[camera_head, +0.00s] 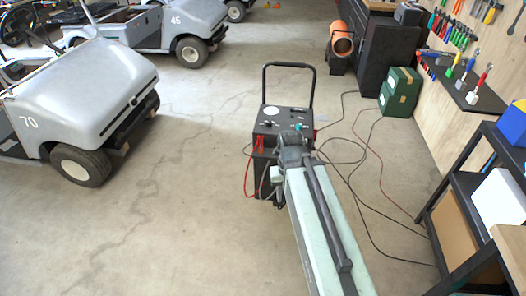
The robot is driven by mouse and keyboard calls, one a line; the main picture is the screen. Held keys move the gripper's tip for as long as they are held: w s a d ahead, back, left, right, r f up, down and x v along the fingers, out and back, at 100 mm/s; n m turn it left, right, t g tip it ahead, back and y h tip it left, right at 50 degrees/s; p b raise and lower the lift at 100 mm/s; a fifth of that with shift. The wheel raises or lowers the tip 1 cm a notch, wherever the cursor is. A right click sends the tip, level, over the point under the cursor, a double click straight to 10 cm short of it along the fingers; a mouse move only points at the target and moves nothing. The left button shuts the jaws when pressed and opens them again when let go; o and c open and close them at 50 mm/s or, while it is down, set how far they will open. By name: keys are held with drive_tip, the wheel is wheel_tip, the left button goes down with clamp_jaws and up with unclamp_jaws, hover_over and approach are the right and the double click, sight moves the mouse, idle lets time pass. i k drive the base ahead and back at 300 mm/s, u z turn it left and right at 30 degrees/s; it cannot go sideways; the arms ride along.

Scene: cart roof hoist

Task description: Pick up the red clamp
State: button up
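A red clamp (259,143) hangs at the front left of the top of a dark wheeled charger cart (270,121) with a tall handle. A red cable loops down the cart's left side. My arm reaches from the bottom of the view up to the cart. My gripper (280,180) is at the arm's far end, close in front of the cart and just right of and below the clamp in the picture. The arm's end covers part of the cart. The fingers are too small and overlapped to show whether they are open or shut.
Dark and red cables lie looped on the floor right of the cart. A grey golf cart (80,88) stands at left, another (170,25) behind it. Green boxes (400,92), a black cabinet and a shelf rack (470,215) line the right. Floor at left-centre is clear.

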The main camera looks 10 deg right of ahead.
sight(260, 146)
drive_tip(key=u, duration=0.25)
drive_tip(key=i, duration=0.95)
drive_tip(key=u, duration=0.7)
drive_tip(key=i, duration=0.95)
drive_tip(key=u, duration=0.2)
drive_tip(key=k, duration=0.7)
drive_tip(key=u, duration=0.25)
drive_tip(key=i, duration=0.7)
drive_tip(key=z, duration=0.15)
